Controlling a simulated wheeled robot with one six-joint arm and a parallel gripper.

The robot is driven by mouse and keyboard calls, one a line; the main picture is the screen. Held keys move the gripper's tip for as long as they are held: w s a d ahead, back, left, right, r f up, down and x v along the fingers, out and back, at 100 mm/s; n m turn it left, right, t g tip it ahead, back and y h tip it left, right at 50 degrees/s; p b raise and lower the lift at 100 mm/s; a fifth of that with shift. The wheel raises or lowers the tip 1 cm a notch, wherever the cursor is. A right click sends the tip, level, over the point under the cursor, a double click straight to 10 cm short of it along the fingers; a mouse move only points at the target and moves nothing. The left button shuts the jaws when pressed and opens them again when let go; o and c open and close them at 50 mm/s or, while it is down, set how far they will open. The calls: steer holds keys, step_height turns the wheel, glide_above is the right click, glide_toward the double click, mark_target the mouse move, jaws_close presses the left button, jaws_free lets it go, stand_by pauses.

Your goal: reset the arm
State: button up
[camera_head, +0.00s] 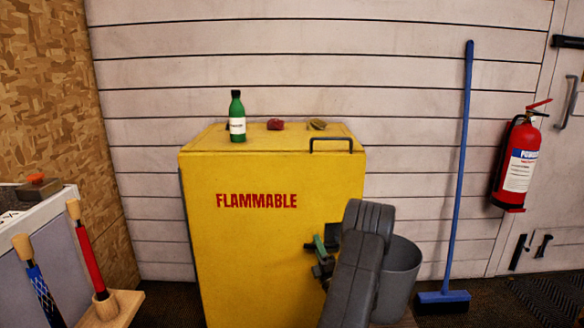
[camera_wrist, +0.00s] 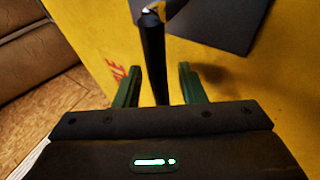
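My gripper (camera_head: 322,258) is in front of the yellow cabinet in the head view, partly hidden by my grey arm link. In the wrist view my gripper (camera_wrist: 158,70) has its two green fingers apart. A black rod (camera_wrist: 155,60) with a pale, shiny end stands between the fingers in that picture. A gap shows on each side of it, so the fingers do not appear to press on it. How near the rod is in depth, and what its lower end meets, I cannot tell.
The yellow FLAMMABLE cabinet (camera_head: 240,250) carries a green bottle (camera_head: 237,118), a red lump (camera_head: 275,124) and a brownish item (camera_head: 317,124). A grey bucket (camera_head: 398,280) is right of my arm. A blue broom (camera_head: 461,160) leans right. Two clubs stand in a wooden holder (camera_head: 112,310).

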steer(key=p+v, duration=0.2)
steer(key=v, duration=1.2)
steer(key=b+x, duration=0.2)
steer(key=x, duration=1.1)
steer(key=shift+w+a, duration=0.1)
steer(key=shift+w, duration=0.1)
steer(key=shift+w+n+g+y, duration=0.25)
steer(key=shift+n+g+y, duration=0.05)
steer(key=shift+f+n+g+y+b, duration=0.2)
steer(key=shift+n+g+y, duration=0.2)
steer(key=shift+n, duration=0.4)
steer(key=shift+f+n+g+y+b, duration=0.25)
steer(key=shift+n+g+y, duration=0.15)
steer(key=shift+n, duration=0.4)
